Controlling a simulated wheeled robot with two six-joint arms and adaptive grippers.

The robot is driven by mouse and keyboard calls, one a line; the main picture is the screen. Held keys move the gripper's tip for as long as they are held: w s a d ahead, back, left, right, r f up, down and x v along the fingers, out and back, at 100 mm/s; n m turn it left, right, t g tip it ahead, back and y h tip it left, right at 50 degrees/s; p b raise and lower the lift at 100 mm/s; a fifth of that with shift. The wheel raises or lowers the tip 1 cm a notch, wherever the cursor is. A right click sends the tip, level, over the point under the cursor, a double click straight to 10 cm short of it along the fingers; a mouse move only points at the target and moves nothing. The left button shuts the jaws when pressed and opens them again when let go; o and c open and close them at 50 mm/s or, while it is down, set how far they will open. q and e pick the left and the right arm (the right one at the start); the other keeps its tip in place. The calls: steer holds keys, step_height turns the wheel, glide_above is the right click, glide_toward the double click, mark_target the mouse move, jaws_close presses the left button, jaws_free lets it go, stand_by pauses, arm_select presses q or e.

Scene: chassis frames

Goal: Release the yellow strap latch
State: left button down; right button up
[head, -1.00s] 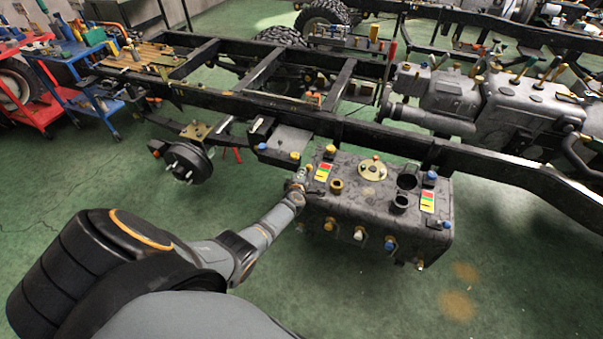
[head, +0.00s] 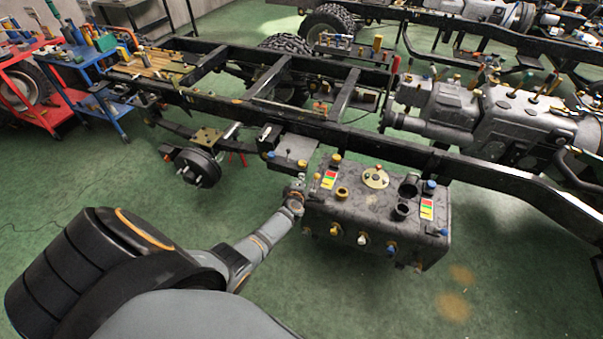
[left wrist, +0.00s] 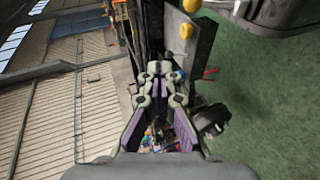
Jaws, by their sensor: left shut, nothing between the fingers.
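A grey tank (head: 375,220) hangs beside the black chassis rail in the head view, with yellow and blue fittings on its top and front. A yellow knob (head: 336,158) stands at its back left edge. Another yellow knob (head: 302,163) is on the smaller box at its left. I cannot tell which yellow part is the strap latch. My left gripper (head: 301,178) is at the tank's left end, small and partly blended with it. In the left wrist view its fingers (left wrist: 158,70) are shut and empty; two yellow knobs (left wrist: 186,31) show beyond and right of them. My right gripper is not in view.
The black chassis rail (head: 400,148) runs close behind the tank. A wheel hub (head: 197,167) lies left of the gripper. A grey engine (head: 490,115) is at the right, and a blue tool cart (head: 85,75) at the far left. Green floor in front is clear.

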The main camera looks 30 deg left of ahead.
arm_select(q)
steer(key=s+d+r+p, duration=0.2)
steer(key=r, duration=0.1)
steer(key=r+p, duration=0.1)
steer(key=shift+s+d+r, duration=0.15)
steer(key=shift+s+d, duration=0.25)
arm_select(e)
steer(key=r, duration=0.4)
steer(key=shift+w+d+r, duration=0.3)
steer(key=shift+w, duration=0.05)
